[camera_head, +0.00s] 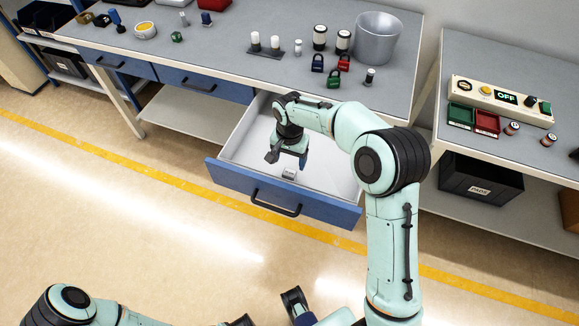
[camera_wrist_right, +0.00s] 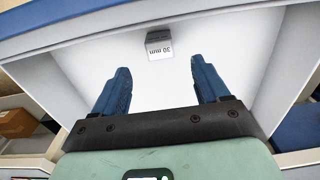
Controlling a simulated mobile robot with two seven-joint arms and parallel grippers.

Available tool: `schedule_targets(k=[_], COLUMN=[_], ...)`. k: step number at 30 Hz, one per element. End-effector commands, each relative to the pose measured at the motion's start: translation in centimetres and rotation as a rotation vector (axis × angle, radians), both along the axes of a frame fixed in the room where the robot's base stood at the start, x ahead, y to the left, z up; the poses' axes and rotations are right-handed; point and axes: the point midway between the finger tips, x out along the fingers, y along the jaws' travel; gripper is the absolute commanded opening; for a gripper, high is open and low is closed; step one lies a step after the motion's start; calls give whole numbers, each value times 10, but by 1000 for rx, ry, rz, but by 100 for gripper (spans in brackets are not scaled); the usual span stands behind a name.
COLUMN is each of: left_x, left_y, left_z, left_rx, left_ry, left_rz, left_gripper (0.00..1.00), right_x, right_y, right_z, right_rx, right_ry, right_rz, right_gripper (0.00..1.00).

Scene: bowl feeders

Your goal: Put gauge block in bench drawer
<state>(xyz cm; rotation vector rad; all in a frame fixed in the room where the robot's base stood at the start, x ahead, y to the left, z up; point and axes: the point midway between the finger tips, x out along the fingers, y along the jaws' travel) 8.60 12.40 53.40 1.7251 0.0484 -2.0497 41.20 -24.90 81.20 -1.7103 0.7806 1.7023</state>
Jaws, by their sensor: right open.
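The gauge block (camera_head: 289,173), a small grey block, lies on the white floor of the open bench drawer (camera_head: 253,192), near its blue front. In the right wrist view the block (camera_wrist_right: 159,46) shows a pale face marked "30 mm", just beyond the fingertips. My right gripper (camera_head: 288,159) is inside the drawer area, pointing down. Its two blue fingers (camera_wrist_right: 160,70) are spread with nothing between them, and the block is apart from them. Parts of what seems to be my left gripper (camera_head: 295,302) show at the bottom edge, cut off, so its jaws are unclear.
The grey bench top (camera_head: 225,55) above holds a metal bin (camera_head: 376,38), several padlocks, cylinders and small parts. Two blue drawers to the left are shut. A side table at right carries a control box (camera_head: 500,100) and small trays. The floor before the drawer is clear.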

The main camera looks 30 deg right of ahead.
Motion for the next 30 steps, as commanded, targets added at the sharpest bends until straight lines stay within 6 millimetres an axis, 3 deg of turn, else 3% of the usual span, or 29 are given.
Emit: schedule_targets(k=[3, 9, 30], left_x=[0, -1, -1], left_y=[0, 0, 0], left_z=[2, 3, 3], left_rx=[0, 0, -1], left_ry=[2, 4, 5], left_rz=[0, 0, -2], left_gripper=[43, 43, 43], right_x=[0, 0, -1], right_y=[0, 0, 0], right_z=[21, 37, 38], right_rx=[0, -1, 0], right_ry=[-1, 1, 1], right_rz=[0, 0, 0], right_gripper=[74, 74, 74])
